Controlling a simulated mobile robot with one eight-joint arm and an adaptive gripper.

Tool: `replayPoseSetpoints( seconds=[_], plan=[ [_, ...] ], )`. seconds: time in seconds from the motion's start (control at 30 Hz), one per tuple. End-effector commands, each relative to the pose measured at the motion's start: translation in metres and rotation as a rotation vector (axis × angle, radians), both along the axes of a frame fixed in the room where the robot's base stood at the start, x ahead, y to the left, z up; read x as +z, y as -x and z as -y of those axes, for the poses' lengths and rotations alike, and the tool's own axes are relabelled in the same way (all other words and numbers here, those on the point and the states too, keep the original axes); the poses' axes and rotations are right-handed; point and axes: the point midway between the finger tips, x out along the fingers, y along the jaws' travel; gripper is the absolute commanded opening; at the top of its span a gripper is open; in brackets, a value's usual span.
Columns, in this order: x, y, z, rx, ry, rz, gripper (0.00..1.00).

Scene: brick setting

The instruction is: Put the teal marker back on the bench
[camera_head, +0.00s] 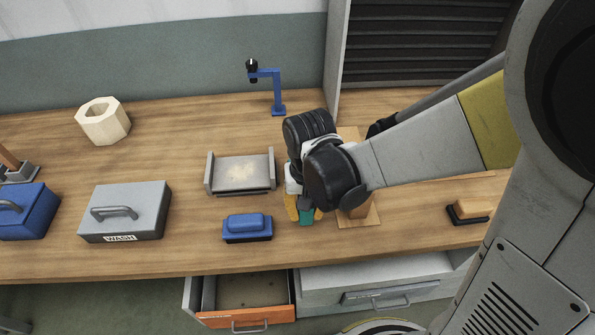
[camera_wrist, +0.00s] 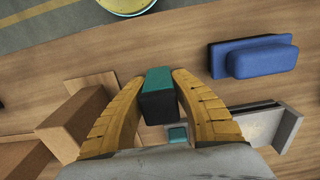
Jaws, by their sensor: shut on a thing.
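The teal marker (camera_wrist: 160,80) is a block-like piece with a teal top and dark side, held between the two yellow-brown fingers of my gripper (camera_wrist: 158,100) in the wrist view. In the head view my gripper (camera_head: 304,211) is over the wooden bench (camera_head: 150,260), with the teal marker (camera_head: 306,217) showing at its fingertips near the front edge. I cannot tell whether the marker touches the bench top. A smaller teal patch (camera_wrist: 177,134) shows beyond the fingers in the wrist view.
A blue eraser-like block (camera_head: 247,227) and a grey tray (camera_head: 243,174) lie left of my gripper. A brown block (camera_head: 357,205) on a wooden board is close on its right. A grey box marked WASH (camera_head: 125,211) stands farther left. An orange-fronted drawer (camera_head: 246,317) is open below.

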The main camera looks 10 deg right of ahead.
Motion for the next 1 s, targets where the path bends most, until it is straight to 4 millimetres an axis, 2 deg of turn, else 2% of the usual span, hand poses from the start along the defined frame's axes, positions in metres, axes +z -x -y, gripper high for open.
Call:
replayPoseSetpoints(
  seconds=[0.03, 0.13, 0.5, 0.53, 0.6, 0.87, 1.0],
  plan=[
    [-0.011, -0.001, 0.0, 0.0, 0.0, 0.0, 0.0],
    [-0.025, -0.001, 0.0, 0.0, 0.0, 0.0, 0.0],
    [-0.029, 0.0, 0.0, 0.0, 0.0, 0.0, 0.0],
    [-0.029, 0.0, 0.0, 0.0, 0.0, 0.0, 0.31],
    [-0.028, 0.0, 0.0, 0.0, 0.0, 0.0, 0.47],
    [-0.027, 0.0, 0.0, 0.0, 0.0, 0.0, 0.47],
    [-0.018, 0.0, 0.0, 0.0, 0.0, 0.0, 0.47]
  ],
)
